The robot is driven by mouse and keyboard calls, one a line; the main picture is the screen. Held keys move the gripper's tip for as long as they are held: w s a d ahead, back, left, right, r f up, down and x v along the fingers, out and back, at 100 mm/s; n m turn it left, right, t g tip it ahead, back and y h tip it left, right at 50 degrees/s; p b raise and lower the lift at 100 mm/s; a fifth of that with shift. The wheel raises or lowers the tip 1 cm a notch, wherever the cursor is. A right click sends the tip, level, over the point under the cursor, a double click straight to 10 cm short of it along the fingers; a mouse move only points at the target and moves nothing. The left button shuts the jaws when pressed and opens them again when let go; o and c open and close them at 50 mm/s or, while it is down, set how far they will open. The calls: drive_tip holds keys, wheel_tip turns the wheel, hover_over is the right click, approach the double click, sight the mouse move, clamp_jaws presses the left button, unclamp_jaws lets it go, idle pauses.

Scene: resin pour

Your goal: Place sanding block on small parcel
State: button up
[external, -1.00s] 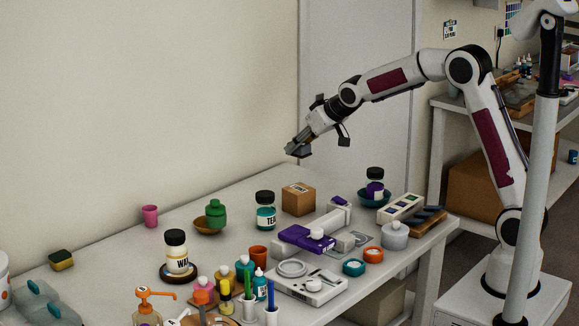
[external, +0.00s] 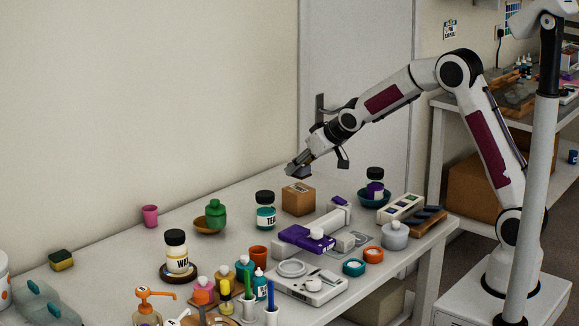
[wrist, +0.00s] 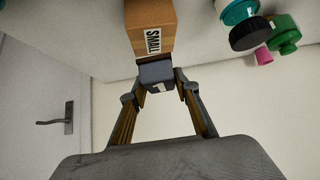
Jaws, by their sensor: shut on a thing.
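The small parcel (external: 298,200) is a brown cardboard box on the table, and its label reads SMALL in the wrist view (wrist: 145,20). My gripper (external: 298,170) is just above the parcel in the external view. In the wrist view my gripper (wrist: 156,85) is shut on the sanding block (wrist: 156,74), a dark grey block with a pale mark on its face. The block shows small and dark above the parcel in the external view (external: 300,175). Whether a narrow gap parts block and parcel, I cannot tell.
A teal jar with a black lid (external: 265,211) stands left of the parcel. A green bottle on a wooden dish (external: 215,215) is farther left. A teal bowl with a jar (external: 373,197) is to the right. A purple box (external: 306,239) lies in front.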

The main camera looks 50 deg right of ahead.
sight(300, 175)
drive_tip(key=shift+f, duration=0.1)
drive_tip(key=shift+f, duration=1.7)
drive_tip(key=shift+f, duration=0.2)
drive_tip(key=o, duration=1.1)
drive_tip(key=shift+r, duration=0.15)
drive_tip(key=shift+s+r, duration=0.25)
drive_tip(key=shift+r, duration=0.05)
drive_tip(key=v, duration=1.1)
drive_tip(key=shift+s+r, duration=0.1)
drive_tip(key=shift+s, duration=0.05)
